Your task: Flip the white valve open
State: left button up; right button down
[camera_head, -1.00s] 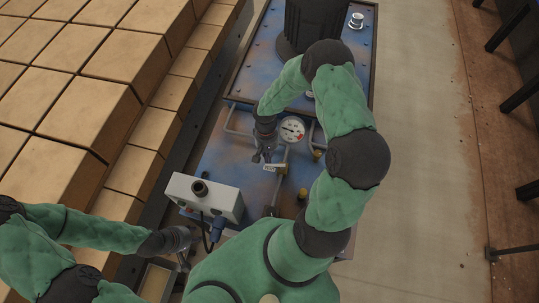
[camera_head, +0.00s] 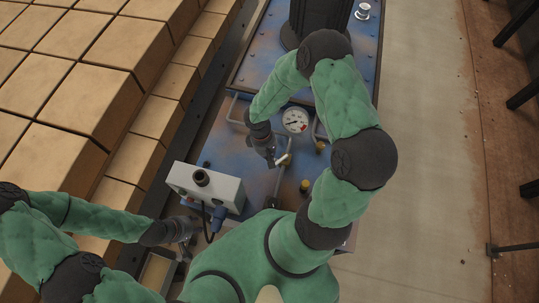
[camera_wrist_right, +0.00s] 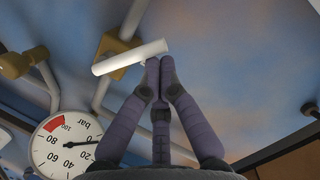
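The white valve handle (camera_head: 284,160) is a short bar on a brass fitting above the blue panel, below the gauge. In the right wrist view the handle (camera_wrist_right: 130,57) lies slightly slanted, with its right end close to my fingertips. My right gripper (camera_head: 271,163) is beside the handle; in its wrist view its fingers (camera_wrist_right: 158,68) are drawn together at the tips, with nothing seen between them. I cannot tell whether they touch the handle. My left gripper (camera_head: 186,248) is low at the left, beside the grey box, with fingers apart and empty.
A round pressure gauge (camera_head: 295,120) sits just above the valve; it also shows in the wrist view (camera_wrist_right: 66,146). A grey box (camera_head: 205,187) with a black knob stands at the left. Brass fittings (camera_head: 304,186) and pipes surround the valve.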

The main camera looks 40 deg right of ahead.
jog(key=n, duration=0.1)
jog(key=s+n, duration=0.1)
jog(key=shift+s+a+n+h+b, duration=0.2)
jog(key=shift+n+h+b, duration=0.1)
jog(key=shift+b, duration=0.05)
pick_arm(q)
jog(key=shift+f+b, duration=0.45)
jog(key=shift+f, duration=0.45)
pick_arm(e)
jog(key=shift+s+n+h, duration=0.3)
jog(key=shift+s+n, duration=0.45)
jog(key=shift+n, duration=0.55)
pick_arm(q)
jog(key=shift+f, duration=0.1)
pick_arm(e)
jog(key=shift+s+n+t, duration=0.15)
jog(key=shift+n+t, duration=0.15)
